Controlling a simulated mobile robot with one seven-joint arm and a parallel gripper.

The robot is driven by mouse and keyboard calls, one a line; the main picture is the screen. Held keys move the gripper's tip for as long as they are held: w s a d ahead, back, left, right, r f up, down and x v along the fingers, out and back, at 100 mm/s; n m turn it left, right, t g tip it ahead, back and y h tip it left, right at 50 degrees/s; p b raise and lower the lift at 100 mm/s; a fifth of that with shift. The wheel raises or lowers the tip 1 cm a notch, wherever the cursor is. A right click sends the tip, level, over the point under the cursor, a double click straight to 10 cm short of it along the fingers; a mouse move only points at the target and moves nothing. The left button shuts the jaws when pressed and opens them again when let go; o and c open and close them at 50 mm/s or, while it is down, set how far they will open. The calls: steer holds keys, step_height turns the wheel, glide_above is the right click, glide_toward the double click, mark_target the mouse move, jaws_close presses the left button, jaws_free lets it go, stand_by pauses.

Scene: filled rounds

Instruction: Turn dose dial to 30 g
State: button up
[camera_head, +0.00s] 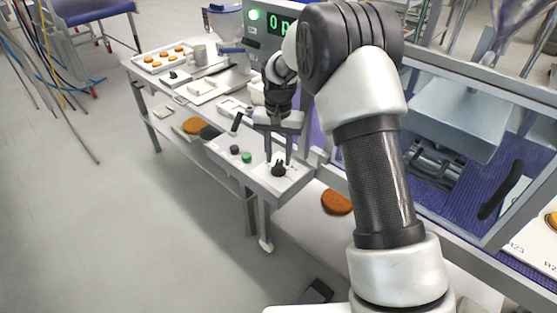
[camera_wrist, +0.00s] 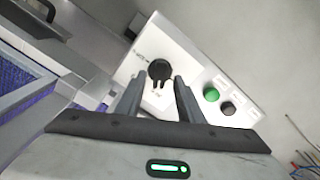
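The dose dial is a black knob (camera_head: 278,169) on a white panel at the end of a grey control box (camera_head: 262,181). It also shows in the wrist view as a black knob (camera_wrist: 159,69) with a forked lower edge and small markings around it, too small to read. My gripper (camera_head: 279,158) points down over the dial. In the wrist view my gripper (camera_wrist: 158,84) is open, its two fingers apart, with the dial just beyond and between the fingertips. I cannot tell whether the fingers touch it.
A green button (camera_wrist: 211,94) and a black button (camera_wrist: 228,108) sit beside the dial on the box. A green-lit display (camera_head: 278,22) stands behind, partly hidden by my arm. A round brown patty (camera_head: 336,202) lies right of the box. A tray (camera_head: 166,58) of patties is farther back.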

mark_target(279, 164)
step_height(279, 164, up, 5)
steer(key=shift+r, duration=0.1)
steer(key=shift+s, duration=0.1)
stand_by(0.5)
